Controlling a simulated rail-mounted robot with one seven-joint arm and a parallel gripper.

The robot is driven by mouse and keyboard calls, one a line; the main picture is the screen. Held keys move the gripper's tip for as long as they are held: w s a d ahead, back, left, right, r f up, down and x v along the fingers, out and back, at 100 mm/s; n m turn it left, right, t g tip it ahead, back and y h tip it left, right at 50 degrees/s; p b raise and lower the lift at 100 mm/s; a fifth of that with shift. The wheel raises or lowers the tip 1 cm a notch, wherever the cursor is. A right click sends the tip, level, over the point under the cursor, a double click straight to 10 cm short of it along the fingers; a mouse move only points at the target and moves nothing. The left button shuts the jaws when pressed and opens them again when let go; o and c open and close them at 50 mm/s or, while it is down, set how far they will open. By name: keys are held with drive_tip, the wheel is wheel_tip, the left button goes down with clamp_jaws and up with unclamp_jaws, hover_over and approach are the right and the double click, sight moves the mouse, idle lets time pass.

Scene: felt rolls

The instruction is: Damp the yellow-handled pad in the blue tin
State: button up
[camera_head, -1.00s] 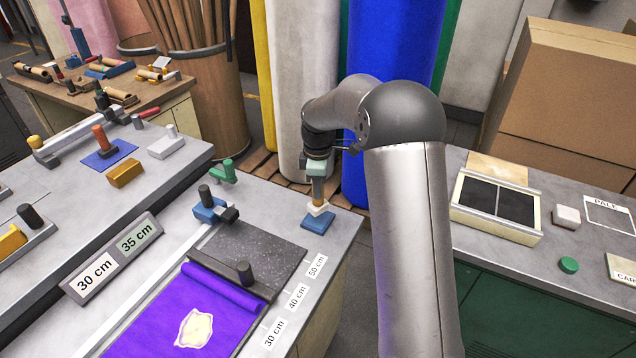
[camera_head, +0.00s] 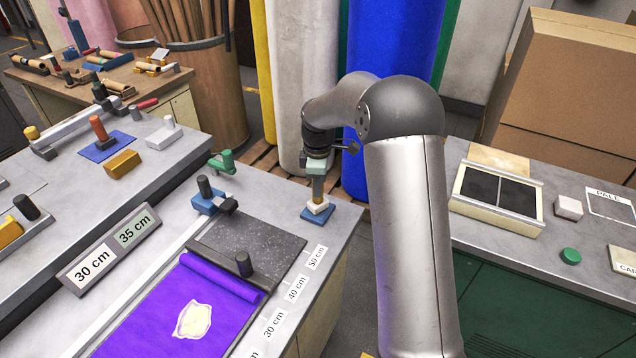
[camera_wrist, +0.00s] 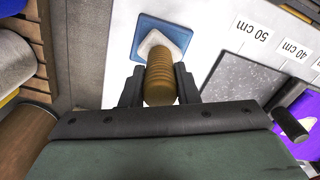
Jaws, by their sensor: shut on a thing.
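My gripper (camera_head: 318,186) is shut on the ribbed, ochre-yellow handle (camera_wrist: 160,82) of a pad, held upright. The pad's off-white block (camera_head: 319,206) shows below the handle, and also in the wrist view (camera_wrist: 152,43). It is at the blue tin (camera_head: 316,216), a small shallow square on the grey bench's far right corner. In the wrist view the blue tin (camera_wrist: 181,34) shows around the pad's far and side edges. The pad's underside is hidden, so I cannot tell whether it touches the tin's inside.
A dark speckled slab (camera_head: 245,250) and purple felt (camera_head: 180,320) with a pale patch lie left of the tin. Length labels (camera_head: 297,288) run along the bench edge. Tall felt rolls (camera_head: 305,80) stand behind. A two-part black tray (camera_head: 497,190) is on the right bench.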

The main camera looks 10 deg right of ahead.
drive_tip(key=shift+f, duration=0.45)
idle(1.3)
drive_tip(key=shift+r+p, duration=1.9)
drive_tip(key=shift+r, duration=1.2)
drive_tip(key=s+f+m, duration=0.1)
drive_tip(key=s+m, duration=1)
drive_tip(key=m, duration=0.3)
drive_tip(key=shift+f+m, duration=0.15)
drive_tip(key=shift+m, duration=0.15)
